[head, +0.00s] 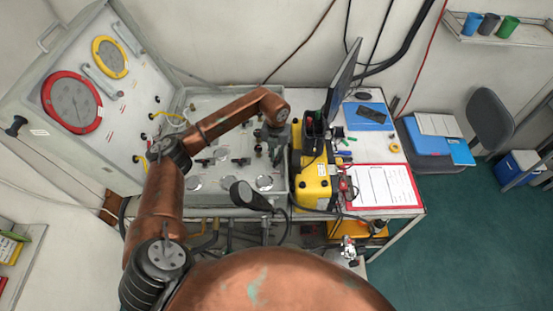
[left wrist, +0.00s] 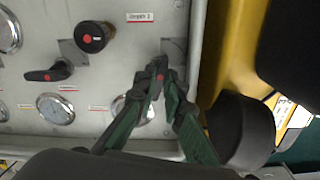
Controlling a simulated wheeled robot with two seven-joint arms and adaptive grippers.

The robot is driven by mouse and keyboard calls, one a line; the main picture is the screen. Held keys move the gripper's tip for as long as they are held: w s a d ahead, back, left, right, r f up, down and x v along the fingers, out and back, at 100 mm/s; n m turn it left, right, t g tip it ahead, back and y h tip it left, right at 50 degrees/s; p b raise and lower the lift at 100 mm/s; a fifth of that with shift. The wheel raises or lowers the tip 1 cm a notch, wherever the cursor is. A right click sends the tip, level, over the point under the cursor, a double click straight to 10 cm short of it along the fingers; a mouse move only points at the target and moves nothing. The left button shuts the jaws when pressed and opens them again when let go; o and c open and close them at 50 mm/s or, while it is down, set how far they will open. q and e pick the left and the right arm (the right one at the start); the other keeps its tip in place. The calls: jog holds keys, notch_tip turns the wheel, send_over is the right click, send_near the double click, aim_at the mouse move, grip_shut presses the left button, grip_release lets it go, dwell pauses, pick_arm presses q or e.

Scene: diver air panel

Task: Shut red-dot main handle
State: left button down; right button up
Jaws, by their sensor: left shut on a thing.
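The grey air panel (head: 215,207) lies flat on the bench, with gauges, knobs and black handles. My left gripper (head: 276,148) is over its right end. In the left wrist view the gripper (left wrist: 161,80) is shut on a black handle with a red dot (left wrist: 160,77), near the panel's right edge. The fingers hide most of that handle. My right gripper cannot be made out.
A yellow case (head: 314,185) stands close against the panel's right side, with a monitor (head: 343,82) behind it. An upright panel with red (head: 73,102) and yellow (head: 110,57) ringed gauges is at the left. A red-framed clipboard (head: 383,186) lies on the right.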

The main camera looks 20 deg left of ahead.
pick_arm(q)
jog(key=m+b, duration=0.3)
jog(key=shift+f+m, duration=0.1)
jog(key=shift+m, duration=0.3)
jog(key=m+b, duration=0.3)
jog(key=m, duration=0.1)
jog(key=m+b, duration=0.2)
jog(key=m, duration=0.3)
jog(key=shift+w+a+b, duration=0.1)
jog(key=shift+b, duration=0.3)
jog(key=shift+r+m+b, duration=0.2)
jog(key=shift+m+b, duration=0.15)
jog(key=shift+m, duration=0.75)
jog(key=c, duration=2.4)
grip_release()
jog(key=shift+o, duration=0.5)
